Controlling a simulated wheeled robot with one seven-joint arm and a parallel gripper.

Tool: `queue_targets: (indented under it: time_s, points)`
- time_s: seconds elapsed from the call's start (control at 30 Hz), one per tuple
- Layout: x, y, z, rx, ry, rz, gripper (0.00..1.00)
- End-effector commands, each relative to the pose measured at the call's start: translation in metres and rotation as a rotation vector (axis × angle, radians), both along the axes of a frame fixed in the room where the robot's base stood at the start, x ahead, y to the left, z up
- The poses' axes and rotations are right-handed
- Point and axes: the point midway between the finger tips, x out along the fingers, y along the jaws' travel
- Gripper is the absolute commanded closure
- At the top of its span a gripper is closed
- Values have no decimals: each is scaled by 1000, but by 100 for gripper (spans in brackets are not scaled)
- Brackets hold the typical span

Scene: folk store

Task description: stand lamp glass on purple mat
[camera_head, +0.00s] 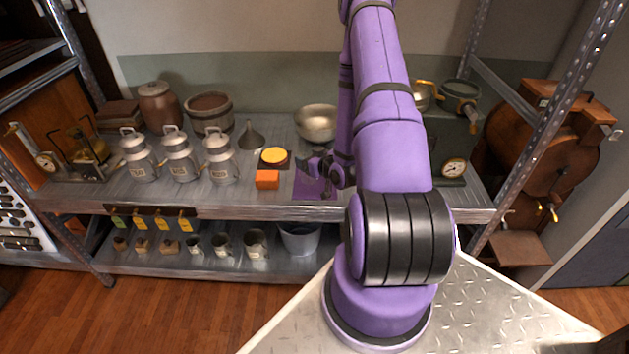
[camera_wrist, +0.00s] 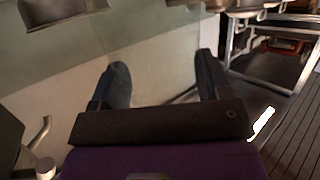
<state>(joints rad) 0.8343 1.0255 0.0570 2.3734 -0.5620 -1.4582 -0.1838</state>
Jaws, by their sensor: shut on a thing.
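The purple mat (camera_head: 304,188) lies flat on the metal shelf top, near its front edge, partly covered from view by my gripper. My gripper (camera_head: 312,166) is low over the mat in the head view. In the wrist view my gripper (camera_wrist: 162,82) has its two dark fingers apart, shut on the lamp glass (camera_wrist: 160,86). The glass is see-through and its outline is very faint. I cannot tell whether its lower end touches the mat.
An orange block (camera_head: 267,179) and a dark round piece with a yellow top (camera_head: 274,156) stand just left of the mat. A metal bowl (camera_head: 316,122) is behind it, a funnel (camera_head: 250,137) behind left. A dial gauge (camera_head: 454,168) stands right, beyond my arm.

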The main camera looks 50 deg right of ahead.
Motion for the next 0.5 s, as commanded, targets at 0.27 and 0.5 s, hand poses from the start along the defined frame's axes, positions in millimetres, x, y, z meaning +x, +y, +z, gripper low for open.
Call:
queue_targets:
  time_s: [0.27, 0.5]
  points:
    - [-93, -52, -26, 1, 1, -65, 56]
    - [-102, -60, -31, -2, -2, -72, 56]
